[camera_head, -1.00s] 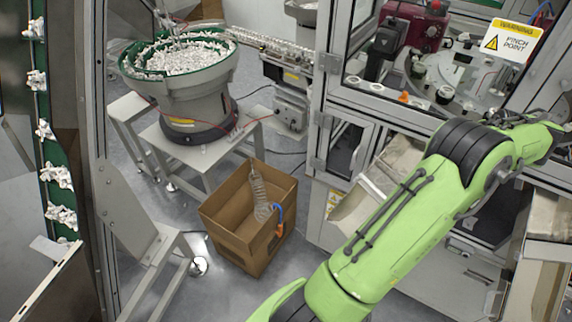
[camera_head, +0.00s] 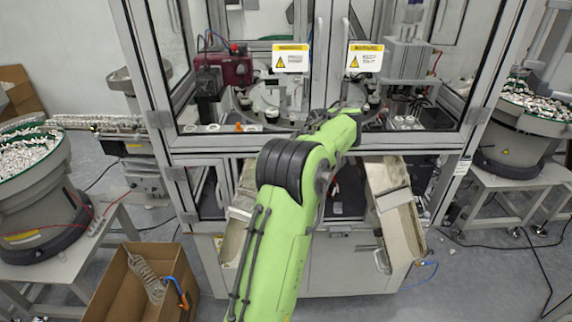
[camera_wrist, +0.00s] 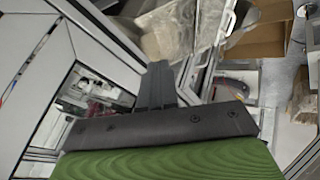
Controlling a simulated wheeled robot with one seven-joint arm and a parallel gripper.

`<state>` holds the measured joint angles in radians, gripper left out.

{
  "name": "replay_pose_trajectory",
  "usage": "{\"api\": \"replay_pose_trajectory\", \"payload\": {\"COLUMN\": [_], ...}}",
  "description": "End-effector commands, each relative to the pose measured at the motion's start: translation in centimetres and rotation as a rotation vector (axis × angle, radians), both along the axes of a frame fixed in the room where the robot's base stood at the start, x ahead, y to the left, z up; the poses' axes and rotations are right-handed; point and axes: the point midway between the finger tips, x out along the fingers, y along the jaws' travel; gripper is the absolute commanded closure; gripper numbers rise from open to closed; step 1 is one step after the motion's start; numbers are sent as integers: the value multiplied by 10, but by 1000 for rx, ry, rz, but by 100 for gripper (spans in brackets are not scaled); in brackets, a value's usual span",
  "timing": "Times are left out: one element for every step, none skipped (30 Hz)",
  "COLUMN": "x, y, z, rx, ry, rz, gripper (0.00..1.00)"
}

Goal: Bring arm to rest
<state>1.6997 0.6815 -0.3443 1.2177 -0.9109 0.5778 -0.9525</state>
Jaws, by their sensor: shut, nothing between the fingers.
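My green arm (camera_head: 290,210) reaches up the middle of the head view, in front of the glazed assembly machine (camera_head: 330,143). The head view does not show my fingers clearly. In the wrist view my gripper (camera_wrist: 163,84) shows as dark fingers close together beyond a dark plate. It is shut and holds nothing. A pale chute and the machine's white frame show behind the fingers in that view.
Two chutes, left (camera_head: 238,215) and right (camera_head: 393,205), slope from the machine on either side of my arm. A cardboard box (camera_head: 105,290) stands on the floor at lower left. Bowl feeders stand left (camera_head: 45,195) and right (camera_head: 510,150). Floor at lower right is mostly clear.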

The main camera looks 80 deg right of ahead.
Motion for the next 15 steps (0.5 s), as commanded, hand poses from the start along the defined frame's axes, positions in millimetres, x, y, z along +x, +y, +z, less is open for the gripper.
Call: {"api": "replay_pose_trajectory", "payload": {"x": [-3, -5, -9, -12, -15, -19, -21, -24, -26, -28, -29, -30, -30, -30, -30], "y": [4, 6, 10, 12, 14, 18, 20, 23, 25, 27, 28, 29, 30, 30, 30], "z": [9, 14, 20, 26, 31, 38, 42, 46, 51, 54, 56, 58, 58, 59, 59], "rx": [-3, -1, -1, -2, -3, -1, -1, -1, 0, 0, 0, 0, 1, 1, 1], "ry": [-2, -3, -2, -2, -2, -2, -2, -1, -2, -2, -2, -2, -3, -2, -2], "rz": [3, 3, 3, 2, 3, 3, 3, 2, 3, 3, 3, 4, 5, 6, 6], "gripper": [100, 100, 100, 100, 100, 100, 100, 100, 100, 100, 100, 100, 100, 100, 100]}}
